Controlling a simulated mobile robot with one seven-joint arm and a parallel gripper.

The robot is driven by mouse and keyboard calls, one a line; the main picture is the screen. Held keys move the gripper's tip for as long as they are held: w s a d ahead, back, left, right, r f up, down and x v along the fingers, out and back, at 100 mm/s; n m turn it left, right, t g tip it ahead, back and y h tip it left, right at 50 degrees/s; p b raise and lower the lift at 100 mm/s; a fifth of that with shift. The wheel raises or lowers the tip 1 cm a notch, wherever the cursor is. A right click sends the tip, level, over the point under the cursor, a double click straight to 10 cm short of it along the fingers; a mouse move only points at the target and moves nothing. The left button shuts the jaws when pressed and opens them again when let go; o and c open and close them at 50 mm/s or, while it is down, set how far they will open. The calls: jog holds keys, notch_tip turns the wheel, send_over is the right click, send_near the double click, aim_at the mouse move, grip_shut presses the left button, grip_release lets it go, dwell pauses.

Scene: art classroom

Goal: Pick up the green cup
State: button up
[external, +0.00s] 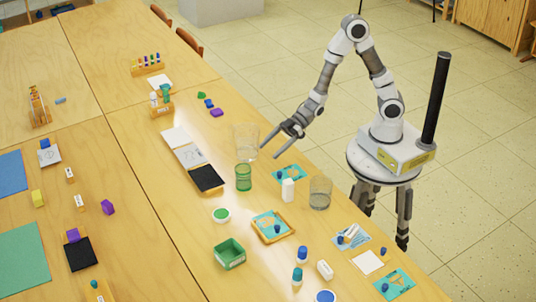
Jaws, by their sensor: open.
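The green cup (243,177) is a green see-through tumbler standing upright on the wooden table, near the middle of the external view. My gripper (272,151) is open and empty, with its fingers pointing left and down. It is above and to the right of the green cup in the picture, apart from it. A clear glass (246,139) stands just behind the green cup, close to my fingertips; I cannot tell whether they touch it.
Another clear glass (320,192) and a white bottle (288,190) stand right of the green cup. A black-and-white folder (206,178) lies to its left. A green box (229,253) and a small tray (272,226) are in front. The table's right edge is near my base.

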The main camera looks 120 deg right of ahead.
jog(key=b, duration=0.3)
send_near(238, 180)
jog(key=x, duration=0.4)
jog(key=shift+s+f, duration=0.1)
jog(key=shift+f, duration=0.2)
jog(key=shift+d+b+x, duration=0.15)
jog(key=shift+b+x, duration=0.35)
jog(key=shift+x, duration=1)
jog(key=shift+d+b+x, duration=0.1)
jog(key=shift+b+x, duration=0.4)
jog(key=shift+x, duration=1.05)
jog(key=c, duration=1.1)
